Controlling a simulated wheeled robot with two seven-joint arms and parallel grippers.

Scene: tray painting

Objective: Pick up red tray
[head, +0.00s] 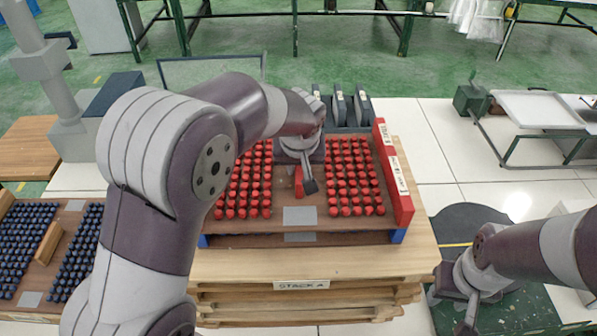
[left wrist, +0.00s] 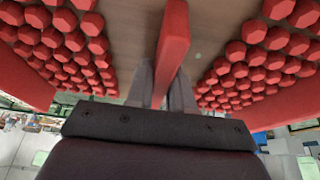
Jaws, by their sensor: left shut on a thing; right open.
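The red tray (head: 275,227) is a brown board with rows of red pegs on both sides of a central red handle (head: 299,180). It sits on the stack marked "STACK A". My left gripper (head: 304,170) reaches down over the tray's middle and is shut on the handle. In the left wrist view the handle (left wrist: 174,40) runs between the fingers (left wrist: 160,88), with red pegs on both sides. My arm hides part of the left pegs. I cannot tell any gap under the tray. My right gripper (head: 463,308) is open and empty at the lower right.
Wooden pallets (head: 300,267) support the tray. A red labelled wall (head: 395,175) stands along its right side. Dark upright holders (head: 341,106) stand behind it. A tray of dark blue pegs (head: 75,205) lies at the left. A white-topped cart (head: 536,110) is at the right.

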